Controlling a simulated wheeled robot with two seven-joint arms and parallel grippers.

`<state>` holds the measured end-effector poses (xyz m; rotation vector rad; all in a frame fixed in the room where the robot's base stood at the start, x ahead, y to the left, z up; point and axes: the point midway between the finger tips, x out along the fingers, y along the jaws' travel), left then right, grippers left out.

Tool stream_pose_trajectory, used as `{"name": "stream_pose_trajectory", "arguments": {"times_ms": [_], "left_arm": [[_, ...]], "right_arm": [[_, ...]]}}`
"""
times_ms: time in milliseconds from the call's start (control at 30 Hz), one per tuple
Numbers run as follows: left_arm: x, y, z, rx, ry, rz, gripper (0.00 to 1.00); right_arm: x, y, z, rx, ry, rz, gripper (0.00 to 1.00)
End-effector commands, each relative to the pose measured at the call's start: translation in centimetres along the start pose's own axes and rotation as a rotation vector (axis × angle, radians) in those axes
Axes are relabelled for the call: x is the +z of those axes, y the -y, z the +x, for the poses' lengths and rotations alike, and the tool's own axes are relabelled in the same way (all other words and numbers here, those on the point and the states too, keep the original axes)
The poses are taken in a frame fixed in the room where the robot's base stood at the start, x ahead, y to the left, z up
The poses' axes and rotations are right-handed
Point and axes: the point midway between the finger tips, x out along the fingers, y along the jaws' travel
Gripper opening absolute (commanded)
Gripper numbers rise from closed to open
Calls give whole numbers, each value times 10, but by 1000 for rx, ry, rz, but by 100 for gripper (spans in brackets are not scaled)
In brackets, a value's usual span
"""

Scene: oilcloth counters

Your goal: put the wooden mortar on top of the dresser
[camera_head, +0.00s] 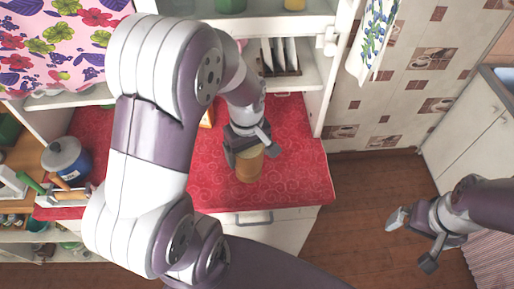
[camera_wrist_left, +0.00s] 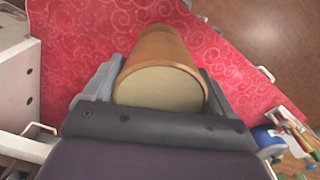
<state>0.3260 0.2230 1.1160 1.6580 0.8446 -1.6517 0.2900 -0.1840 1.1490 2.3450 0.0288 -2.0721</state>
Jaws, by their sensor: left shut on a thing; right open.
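The wooden mortar (camera_head: 249,168) is a tan-brown cup shape, held over the red-topped counter near its front right part. My left gripper (camera_head: 251,154) is shut on it, with a finger on each side. In the left wrist view the mortar (camera_wrist_left: 158,50) lies between the fingers (camera_wrist_left: 160,84), its pale round end facing the camera. Whether its base touches the cloth is unclear. A white dresser (camera_head: 309,68) with open shelves rises behind the red oilcloth (camera_head: 300,178). My right gripper (camera_head: 410,243) is open and empty over the floor at the right.
A blue pot (camera_head: 65,156) and green-handled utensils (camera_head: 45,187) stand at the left. A rack with white plates (camera_head: 280,57) is on the dresser shelf. Floral cloth (camera_head: 55,45) hangs at upper left. The red cloth right of the mortar is clear; my left arm hides much of the counter.

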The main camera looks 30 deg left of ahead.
Motion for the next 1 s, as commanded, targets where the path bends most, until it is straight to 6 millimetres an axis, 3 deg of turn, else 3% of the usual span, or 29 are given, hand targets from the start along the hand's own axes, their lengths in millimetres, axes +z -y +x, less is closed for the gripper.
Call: {"name": "stream_pose_trajectory", "arguments": {"times_ms": [100, 267, 500, 867, 900, 933, 1000], "left_arm": [[-24, -20, 16, -3, 3, 0, 26], [-41, -35, 30, 0, 0, 0, 26], [-42, -36, 68, -1, 1, 1, 26], [-42, -36, 76, 2, -2, 1, 26], [-42, -36, 76, 1, -1, 1, 92], [-42, -36, 75, 1, -1, 1, 100], [-42, -36, 75, 1, -1, 1, 100]], "right_arm": [[-2, 0, -12, 0, 0, 0, 100], [-2, 0, -16, 0, 0, 0, 100], [-4, 0, -29, 0, 0, 0, 100], [-3, 0, -25, 0, 0, 0, 100], [-3, 0, -26, 0, 0, 0, 100], [-3, 0, -26, 0, 0, 0, 100], [-3, 0, -26, 0, 0, 0, 100]]}}
